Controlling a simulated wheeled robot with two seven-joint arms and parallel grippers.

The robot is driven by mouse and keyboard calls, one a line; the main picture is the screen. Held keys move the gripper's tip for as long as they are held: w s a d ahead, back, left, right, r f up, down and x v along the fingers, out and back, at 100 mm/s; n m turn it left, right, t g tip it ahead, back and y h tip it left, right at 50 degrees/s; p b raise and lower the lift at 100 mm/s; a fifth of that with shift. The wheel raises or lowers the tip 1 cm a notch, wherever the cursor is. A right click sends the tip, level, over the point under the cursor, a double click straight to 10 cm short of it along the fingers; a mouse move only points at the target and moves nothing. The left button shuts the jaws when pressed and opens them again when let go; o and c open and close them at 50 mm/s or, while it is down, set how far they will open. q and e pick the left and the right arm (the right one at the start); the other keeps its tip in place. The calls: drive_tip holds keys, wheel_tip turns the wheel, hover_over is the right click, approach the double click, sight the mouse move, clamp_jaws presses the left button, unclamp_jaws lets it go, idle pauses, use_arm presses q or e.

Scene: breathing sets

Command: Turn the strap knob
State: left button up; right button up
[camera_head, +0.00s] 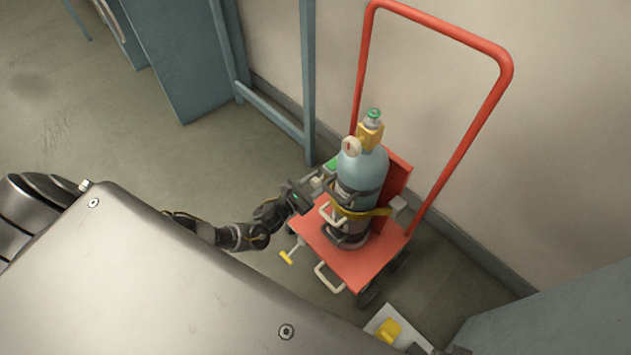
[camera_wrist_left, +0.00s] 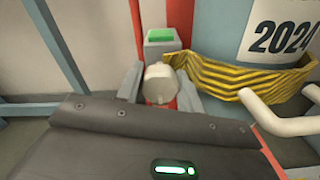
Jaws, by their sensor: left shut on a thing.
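A pale, rounded strap knob (camera_wrist_left: 160,83) shows in the left wrist view in front of a grey block with a green top (camera_wrist_left: 162,38). My left gripper (camera_wrist_left: 160,92) is shut on the knob, one finger at each side. In the head view my left gripper (camera_head: 317,186) is at the left side of a blue gas cylinder (camera_head: 362,170); the knob is too small to make out there. A yellow strap (camera_head: 362,213) goes around the cylinder, and it also shows right of the knob in the left wrist view (camera_wrist_left: 245,78). My right gripper is not in view.
The cylinder stands upright on a red cart (camera_head: 365,265) with a tall red handle (camera_head: 462,165) near the wall. Pale bar handles (camera_head: 328,279) and a yellow-ended lever (camera_head: 287,257) stick out at its front. Blue frame posts (camera_head: 307,80) stand behind. Floor left of the cart is clear.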

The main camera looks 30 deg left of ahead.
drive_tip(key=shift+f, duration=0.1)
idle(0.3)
use_arm(q)
drive_tip(key=o, duration=1)
drive_tip(key=shift+s, duration=0.1)
drive_tip(key=p+v, duration=0.1)
drive_tip(key=v, duration=0.9)
drive_tip(key=shift+s+a, duration=0.2)
drive_tip(key=shift+s, duration=0.05)
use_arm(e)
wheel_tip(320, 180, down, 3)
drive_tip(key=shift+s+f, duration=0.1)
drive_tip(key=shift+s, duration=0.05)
